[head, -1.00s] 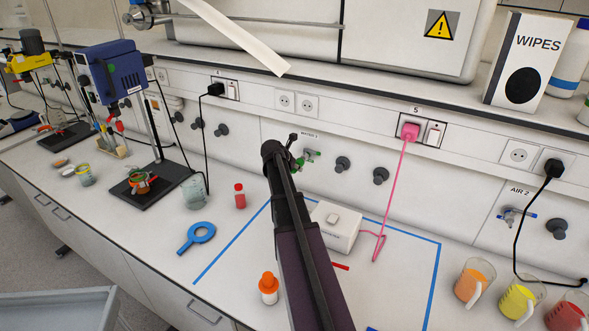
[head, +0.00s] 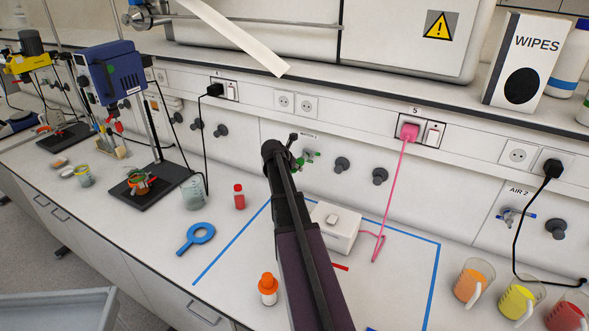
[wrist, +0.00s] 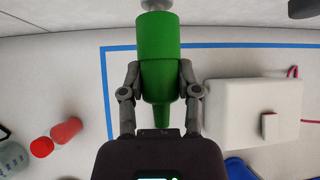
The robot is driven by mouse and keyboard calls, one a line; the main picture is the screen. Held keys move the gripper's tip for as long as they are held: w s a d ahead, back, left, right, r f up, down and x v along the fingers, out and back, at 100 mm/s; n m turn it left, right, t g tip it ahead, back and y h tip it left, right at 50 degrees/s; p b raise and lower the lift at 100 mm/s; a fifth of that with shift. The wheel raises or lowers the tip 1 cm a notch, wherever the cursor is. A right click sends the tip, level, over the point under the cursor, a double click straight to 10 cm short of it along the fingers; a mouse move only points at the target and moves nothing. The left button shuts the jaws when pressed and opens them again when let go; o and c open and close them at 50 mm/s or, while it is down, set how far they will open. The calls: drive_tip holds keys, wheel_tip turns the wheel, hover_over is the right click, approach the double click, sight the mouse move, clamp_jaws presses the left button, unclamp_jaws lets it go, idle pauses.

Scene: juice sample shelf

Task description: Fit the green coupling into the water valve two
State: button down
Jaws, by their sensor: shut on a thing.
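The green coupling (wrist: 157,45) is a stepped cylinder, wide at its far end and narrow at its near end. My gripper (wrist: 158,75) is shut on it, one finger on each side. In the wrist view its wide end meets or overlaps a grey round fitting (wrist: 156,5) at the top edge; I cannot tell whether it is seated.
A white box (head: 333,225) stands right of my arm, inside a blue tape outline (head: 232,245). Dark knobs (head: 342,165) line the wall.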

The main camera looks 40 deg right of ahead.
drive_tip(key=shift+w+d+r, duration=0.1)
drive_tip(key=shift+w+d, duration=0.15)
drive_tip(key=shift+d, duration=0.3)
idle(0.4)
drive_tip(key=shift+c, duration=1.3)
unclamp_jaws()
drive_tip(key=shift+d, duration=0.1)
